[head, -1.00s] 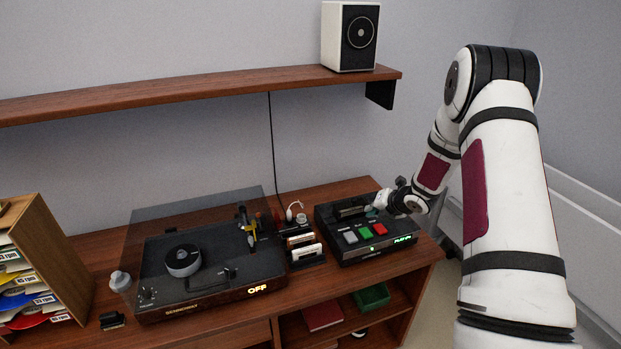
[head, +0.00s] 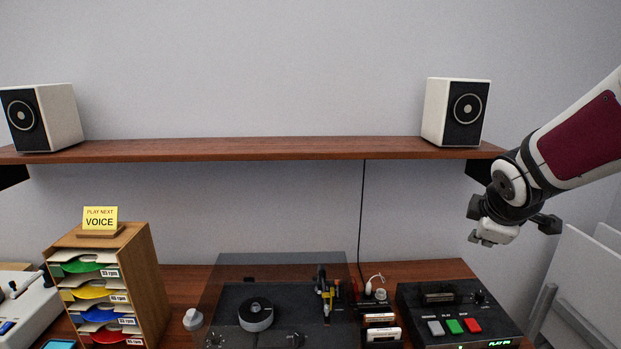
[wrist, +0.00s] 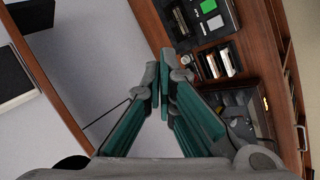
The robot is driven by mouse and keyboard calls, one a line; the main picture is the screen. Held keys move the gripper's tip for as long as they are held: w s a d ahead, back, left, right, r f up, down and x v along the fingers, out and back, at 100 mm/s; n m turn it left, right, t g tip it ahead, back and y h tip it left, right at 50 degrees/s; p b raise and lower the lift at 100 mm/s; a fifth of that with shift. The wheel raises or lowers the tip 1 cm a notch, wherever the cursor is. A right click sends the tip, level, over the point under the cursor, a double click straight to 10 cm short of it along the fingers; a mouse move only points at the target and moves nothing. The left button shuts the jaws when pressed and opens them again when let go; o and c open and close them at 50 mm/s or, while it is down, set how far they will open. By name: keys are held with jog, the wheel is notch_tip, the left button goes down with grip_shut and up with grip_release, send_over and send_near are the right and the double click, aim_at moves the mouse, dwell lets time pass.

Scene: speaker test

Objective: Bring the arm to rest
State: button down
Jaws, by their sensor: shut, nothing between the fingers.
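My arm reaches in from the right edge of the head view, with the wrist end raised above the right side of the desk. My gripper (wrist: 163,65) shows in the wrist view with its teal fingers together at the tips and nothing between them. In the head view the fingers themselves are hard to make out at the end of the wrist. The gripper is apart from the desk and from the cassette deck (head: 460,312), which has grey, green and red buttons and a lit green display.
A shelf (head: 270,150) holds a left speaker (head: 42,117) and a right speaker (head: 456,112), the latter near my wrist. On the desk are a turntable (head: 285,310), cassettes (head: 381,333) and a record rack (head: 150,275) with a yellow "PLAY NEXT VOICE" card (head: 99,218).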

jog(key=s+a+r+m+y, duration=0.1)
jog(key=s+a+m, duration=0.3)
jog(key=s, duration=0.4)
jog(key=s+a+m+g+y, duration=0.1)
jog(key=s+a+m, duration=0.3)
jog(key=s, duration=0.4)
jog(key=s+a+r+m+y+b, duration=0.1)
jog(key=s+a+m, duration=0.2)
jog(key=s+a, duration=0.3)
jog(key=shift+s+r+m+g, duration=0.3)
jog(key=shift+s+m+g, duration=0.1)
jog(key=shift+s, duration=0.55)
